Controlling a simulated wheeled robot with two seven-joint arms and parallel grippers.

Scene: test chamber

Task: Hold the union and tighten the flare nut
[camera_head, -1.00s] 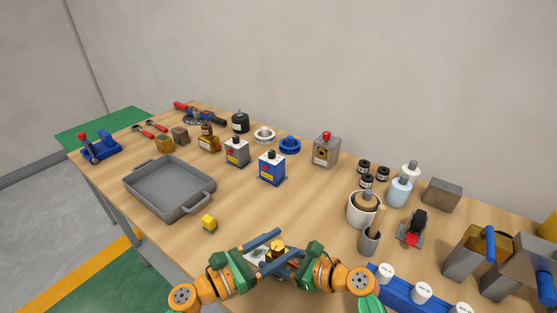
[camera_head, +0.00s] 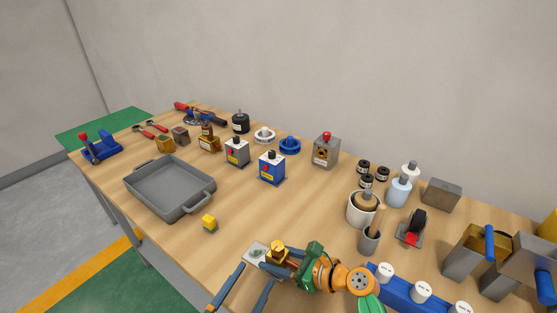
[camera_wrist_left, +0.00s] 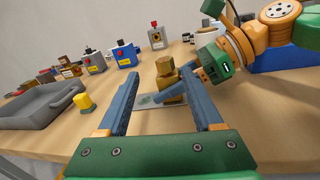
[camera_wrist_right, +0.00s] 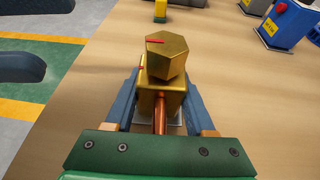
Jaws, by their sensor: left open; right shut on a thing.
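The brass union (camera_wrist_right: 160,103) stands as a squared block with the hexagonal flare nut (camera_wrist_right: 167,55) on top; the nut bears a red mark. A copper tube (camera_wrist_right: 160,120) shows beneath, between the right fingers. In the head view the brass fitting (camera_head: 277,252) is above the table's front part, by a pale plate (camera_head: 257,251). My right gripper (camera_wrist_right: 161,88) is shut on the union, one finger on each side. My left gripper (camera_head: 259,274) is open and empty, its fingers pointing toward the fitting from the front. In the left wrist view the fitting (camera_wrist_left: 168,83) shows between and beyond its fingertips.
A small yellow block (camera_head: 209,224) lies left of the fitting, and a grey tray (camera_head: 152,204) lies farther left. A grey mortar-like cup with a stick (camera_head: 369,242) and a blue rack (camera_head: 395,290) stand to the right. Several boxes and bottles line the back.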

